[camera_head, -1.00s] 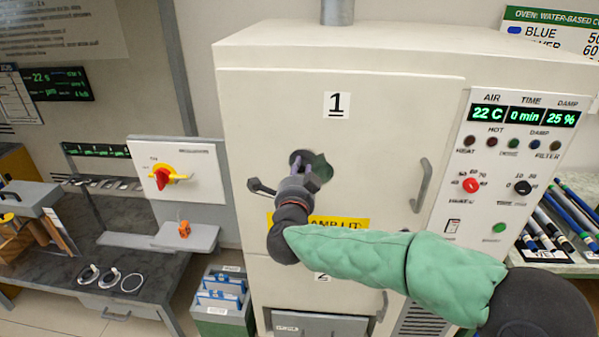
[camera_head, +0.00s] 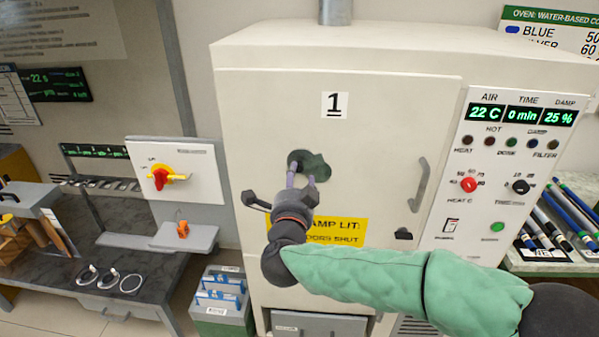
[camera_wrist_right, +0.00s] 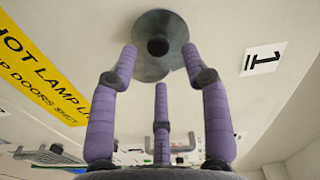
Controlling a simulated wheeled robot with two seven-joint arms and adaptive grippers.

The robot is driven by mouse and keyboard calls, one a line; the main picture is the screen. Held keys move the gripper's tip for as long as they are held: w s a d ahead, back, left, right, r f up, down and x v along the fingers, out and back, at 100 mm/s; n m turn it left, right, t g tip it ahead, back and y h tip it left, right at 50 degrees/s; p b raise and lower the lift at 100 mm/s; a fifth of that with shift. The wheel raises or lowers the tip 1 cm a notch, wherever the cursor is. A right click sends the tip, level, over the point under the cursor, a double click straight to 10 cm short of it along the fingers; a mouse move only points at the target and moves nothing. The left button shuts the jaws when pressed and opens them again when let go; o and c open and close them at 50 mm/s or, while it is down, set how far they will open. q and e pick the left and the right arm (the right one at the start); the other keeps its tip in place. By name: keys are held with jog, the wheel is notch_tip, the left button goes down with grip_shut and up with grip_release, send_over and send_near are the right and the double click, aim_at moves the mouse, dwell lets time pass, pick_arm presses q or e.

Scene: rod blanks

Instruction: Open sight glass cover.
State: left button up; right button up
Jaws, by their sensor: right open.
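The sight glass cover (camera_head: 316,168) is a dark grey-green plate on the cream oven door marked 1, with a round darker part at its upper left. In the right wrist view the round grey part (camera_wrist_right: 178,28) has a dark centre, and a second grey plate edge shows below it. I cannot tell how far the glass is uncovered. My right gripper (camera_head: 301,178) has its purple fingers spread and empty, just in front of and below the cover; the fingers also show in the wrist view (camera_wrist_right: 160,62). I cannot tell whether a fingertip touches. My left gripper is out of view.
A yellow lamp warning label (camera_head: 345,230) lies below the cover. The door handle (camera_head: 421,185) stands out to the right, near the control panel (camera_head: 500,170). A switch box (camera_head: 180,175) is at the left. Door space above the cover is clear.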

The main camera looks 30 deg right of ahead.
jog(key=v, duration=0.7)
jog(key=shift+s, duration=0.25)
jog(key=w+a+f+n+y, duration=0.2)
jog(key=w+f+n, duration=0.2)
jog(key=f, duration=0.3)
jog(key=w+a+f+n+y, duration=0.3)
jog(key=f, duration=0.3)
jog(key=a+f+n+g+y+p, duration=0.1)
jog(key=a+f+n+g+y, duration=0.15)
jog(key=f, duration=0.75)
jog(key=a+f+n+g+y, duration=0.15)
jog(key=f+n, duration=0.25)
jog(key=f, duration=0.6)
jog(key=s+a+f+n+g+y, duration=0.2)
jog(key=s+f+g, duration=0.3)
jog(key=s+f, duration=0.6)
jog(key=s+a+f+n+g+y, duration=0.2)
jog(key=s+f+g, duration=0.3)
jog(key=s+f, duration=0.7)
jog(key=shift+s+a+f+n+g+y+p, duration=0.2)
jog(key=shift+s+f+n+g+y+p, duration=0.15)
jog(key=shift+s, duration=0.25)
